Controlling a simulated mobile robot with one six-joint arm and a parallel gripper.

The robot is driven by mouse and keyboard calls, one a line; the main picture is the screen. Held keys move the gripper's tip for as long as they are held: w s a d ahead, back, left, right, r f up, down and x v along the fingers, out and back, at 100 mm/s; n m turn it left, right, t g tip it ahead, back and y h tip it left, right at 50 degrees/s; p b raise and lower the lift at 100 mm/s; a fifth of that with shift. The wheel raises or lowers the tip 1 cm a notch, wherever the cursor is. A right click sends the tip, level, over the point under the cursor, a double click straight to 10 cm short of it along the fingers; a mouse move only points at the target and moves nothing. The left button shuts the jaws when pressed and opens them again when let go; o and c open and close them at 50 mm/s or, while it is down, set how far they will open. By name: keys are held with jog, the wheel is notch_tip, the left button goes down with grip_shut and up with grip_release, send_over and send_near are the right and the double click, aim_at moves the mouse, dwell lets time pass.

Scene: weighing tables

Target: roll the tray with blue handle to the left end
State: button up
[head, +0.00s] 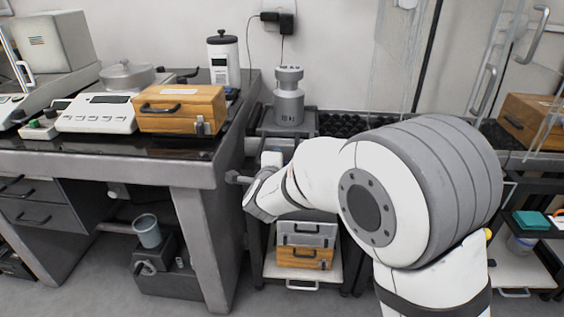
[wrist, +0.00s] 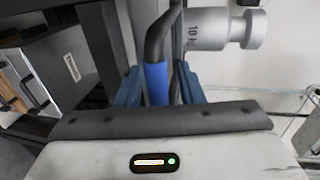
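The blue-sleeved handle (wrist: 156,84) shows in the wrist view as a blue grip on a dark grey curved bar. My gripper (wrist: 160,80) has one finger on each side of the blue grip. A narrow gap shows at the right finger, so the fingers look open around it. In the head view the handle's dark bar (head: 237,178) sticks out left of the cart, and my wrist hides the grip. A grey 10 kg weight (head: 289,105) stands at the back above the handle; it also shows in the wrist view (wrist: 220,28). The tray itself is mostly hidden by my arm.
A table (head: 195,174) on the left carries a wooden box (head: 180,110), a scale (head: 97,113) and a pot (head: 127,76). Its leg stands close left of the handle. Boxes (head: 304,256) sit on a low shelf below my arm. A grey bucket (head: 147,231) is under the table.

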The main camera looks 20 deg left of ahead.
jog(key=p+v, duration=0.1)
jog(key=v, duration=0.7)
jog(key=shift+p, duration=0.4)
jog(key=shift+w, duration=0.1)
jog(key=d+r+n+g+p, duration=0.5)
jog(key=d+r+n+p, duration=0.4)
jog(key=d+r+p, duration=0.75)
jog(key=s+d+r+n+g+h+p, duration=0.2)
jog(key=s+d+r+p, duration=0.3)
jog(key=s+d, duration=0.4)
jog(key=s+d+r+n+g+h+p, duration=0.2)
jog(key=s+d+r+g+p, duration=0.3)
jog(key=d, duration=0.9)
jog(key=s+r+n+p, duration=0.1)
jog(key=s+p, duration=0.2)
jog(key=s, duration=0.2)
jog(key=shift+d+n, duration=0.35)
jog(key=shift+n, duration=0.05)
jog(key=shift+s+a, duration=0.1)
jog(key=shift+s, duration=0.05)
